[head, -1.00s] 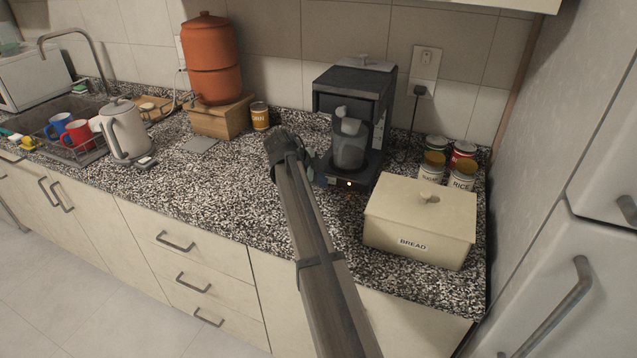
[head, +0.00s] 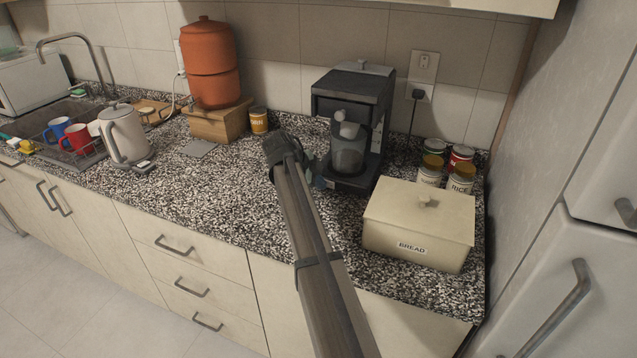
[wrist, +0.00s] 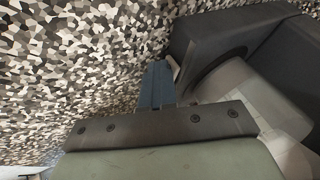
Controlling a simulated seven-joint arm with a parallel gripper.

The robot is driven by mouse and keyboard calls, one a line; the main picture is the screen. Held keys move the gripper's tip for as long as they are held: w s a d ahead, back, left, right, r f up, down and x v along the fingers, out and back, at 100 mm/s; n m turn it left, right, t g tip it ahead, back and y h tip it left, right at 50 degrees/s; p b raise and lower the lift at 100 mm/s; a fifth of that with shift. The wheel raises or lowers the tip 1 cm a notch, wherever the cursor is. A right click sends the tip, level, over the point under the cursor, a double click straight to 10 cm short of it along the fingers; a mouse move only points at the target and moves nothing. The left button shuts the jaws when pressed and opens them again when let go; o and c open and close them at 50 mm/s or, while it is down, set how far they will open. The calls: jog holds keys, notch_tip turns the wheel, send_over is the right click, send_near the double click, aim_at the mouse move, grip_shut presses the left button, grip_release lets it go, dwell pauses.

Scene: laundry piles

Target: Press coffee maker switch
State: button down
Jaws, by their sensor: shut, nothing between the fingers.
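The black coffee maker (head: 352,88) stands on the speckled counter against the tiled wall, with a glass carafe (head: 348,157) in it. No light shows on its base front now, and the switch itself cannot be made out. My gripper (head: 318,176) is at the left front corner of the coffee maker's base, partly hidden behind my wrist in the head view. In the wrist view, my shut, empty fingers (wrist: 160,84) are close beside the dark base (wrist: 215,40). Whether they touch it cannot be told.
A cream bread box (head: 420,222) stands close on the right, with several cans (head: 461,178) behind it. An orange water dispenser (head: 211,65) on a wooden stand, a can (head: 259,121) and a kettle (head: 124,135) stand to the left. Counter (head: 215,182) left of my arm is clear.

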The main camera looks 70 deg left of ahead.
jog(key=shift+w+d, duration=0.45)
jog(key=shift+w, duration=0.2)
jog(key=shift+s+d, duration=0.1)
jog(key=shift+s, duration=0.05)
jog(key=shift+s+d, duration=0.1)
jog(key=shift+d, duration=0.05)
jog(key=s+d, duration=0.2)
jog(key=d, duration=0.1)
jog(key=shift+s, duration=0.1)
jog(key=a+v, duration=0.1)
jog(key=v, duration=0.9)
jog(key=shift+d, duration=0.3)
